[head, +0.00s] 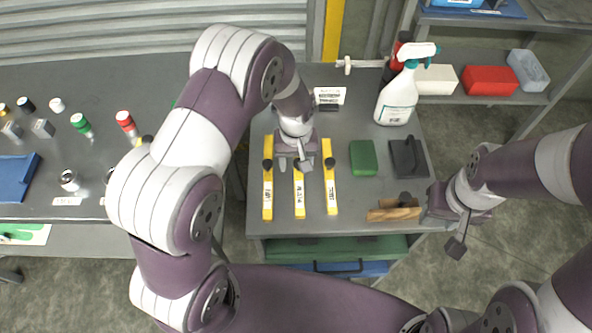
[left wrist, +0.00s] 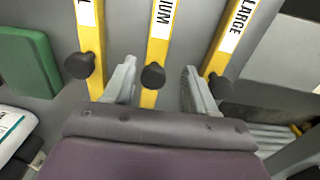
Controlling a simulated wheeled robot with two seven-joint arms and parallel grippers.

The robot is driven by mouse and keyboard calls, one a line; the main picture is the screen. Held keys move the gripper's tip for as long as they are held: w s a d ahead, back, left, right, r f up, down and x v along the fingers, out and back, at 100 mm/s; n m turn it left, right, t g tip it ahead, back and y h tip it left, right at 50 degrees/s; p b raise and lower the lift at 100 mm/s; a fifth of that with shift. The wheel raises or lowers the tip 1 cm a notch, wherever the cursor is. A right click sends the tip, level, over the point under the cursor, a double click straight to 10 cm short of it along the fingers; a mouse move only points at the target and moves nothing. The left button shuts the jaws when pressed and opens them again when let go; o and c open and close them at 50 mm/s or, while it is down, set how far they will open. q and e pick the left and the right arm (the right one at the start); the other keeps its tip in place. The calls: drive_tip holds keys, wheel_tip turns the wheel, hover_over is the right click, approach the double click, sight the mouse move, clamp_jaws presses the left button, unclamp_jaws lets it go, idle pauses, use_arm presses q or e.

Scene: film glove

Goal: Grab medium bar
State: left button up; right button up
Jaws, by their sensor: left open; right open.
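Three yellow bars with black knobs lie side by side on the grey table (head: 345,222). The medium bar (head: 299,203) is the middle one; in the left wrist view (left wrist: 160,45) its label partly reads "IUM". The large bar (head: 267,200) is left of it and the small bar (head: 330,190) is right of it in the head view. My left gripper (head: 300,163) is open above the medium bar, hiding its upper part. In the left wrist view its fingers (left wrist: 157,68) stand either side of the medium bar and its knob. My right gripper (head: 457,236) is open, empty, off the table's right edge.
A green block (head: 363,157), a black block (head: 408,157) and a wooden-handled brush (head: 394,210) lie right of the bars. A spray bottle (head: 397,100) stands at the back. A small sign (head: 329,95) stands behind the bars. Shelves with bins are at the right.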

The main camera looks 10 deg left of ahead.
sight(299, 172)
use_arm(q)
drive_tip(key=f, duration=0.1)
drive_tip(key=d+f, duration=0.1)
drive_tip(key=shift+s+d+f, duration=0.1)
drive_tip(key=shift+s+f, duration=0.1)
drive_tip(key=shift+f, duration=0.1)
drive_tip(key=shift+w+a+f, duration=0.1)
drive_tip(key=shift+a, duration=0.2)
drive_tip(key=c, duration=1)
clamp_jaws()
